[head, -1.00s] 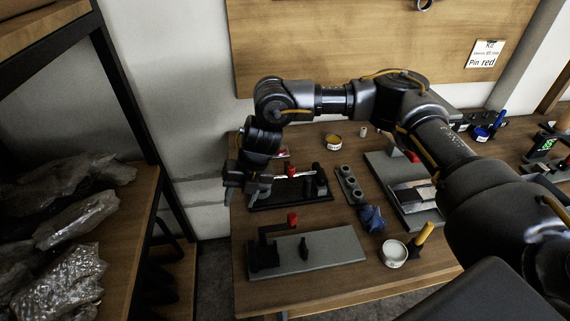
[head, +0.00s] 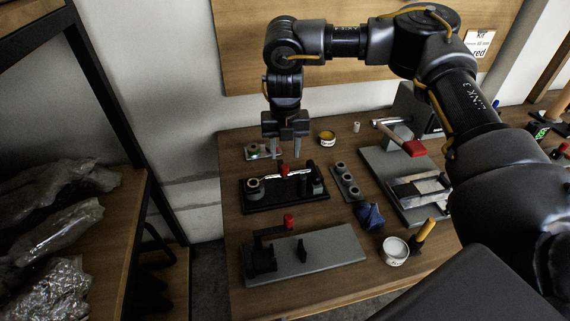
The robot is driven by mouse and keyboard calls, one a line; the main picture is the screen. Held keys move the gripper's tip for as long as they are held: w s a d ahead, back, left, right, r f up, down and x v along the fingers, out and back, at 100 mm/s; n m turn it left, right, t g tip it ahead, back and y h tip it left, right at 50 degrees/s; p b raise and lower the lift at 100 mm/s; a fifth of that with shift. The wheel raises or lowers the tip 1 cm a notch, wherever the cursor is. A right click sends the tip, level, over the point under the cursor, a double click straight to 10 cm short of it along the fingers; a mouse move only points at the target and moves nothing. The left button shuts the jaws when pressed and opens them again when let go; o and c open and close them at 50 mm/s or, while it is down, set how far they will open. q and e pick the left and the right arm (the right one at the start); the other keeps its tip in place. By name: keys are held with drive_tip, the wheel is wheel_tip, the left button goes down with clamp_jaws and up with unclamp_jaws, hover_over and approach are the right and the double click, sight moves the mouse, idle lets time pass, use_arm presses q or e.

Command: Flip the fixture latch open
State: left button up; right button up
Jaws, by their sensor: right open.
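A black fixture (head: 264,202) sits on the wooden table, with a round tan-rimmed part at its left end. A pale bar with a red piece (head: 284,170) lies across its back side and looks roughly level. In front of it is a grey plate (head: 335,250) with a black clamp (head: 260,258), whose arm ends in a red knob (head: 288,220). I cannot tell for sure which of these is the named latch. My right gripper (head: 284,149) points down, open and empty, above the back of the black fixture. My left gripper is out of view.
A grey block with round holes (head: 345,182), a blue crumpled piece (head: 370,216), a white tin (head: 395,251) and a yellow-handled tool (head: 426,230) stand to the right. A grey press with a red handle (head: 413,148) is behind them.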

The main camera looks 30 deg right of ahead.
sight(285, 166)
wheel_tip(285, 166, down, 6)
drive_tip(key=shift+r+p, duration=0.1)
drive_tip(key=shift+p, duration=0.25)
drive_tip(key=shift+c, duration=0.2)
clamp_jaws()
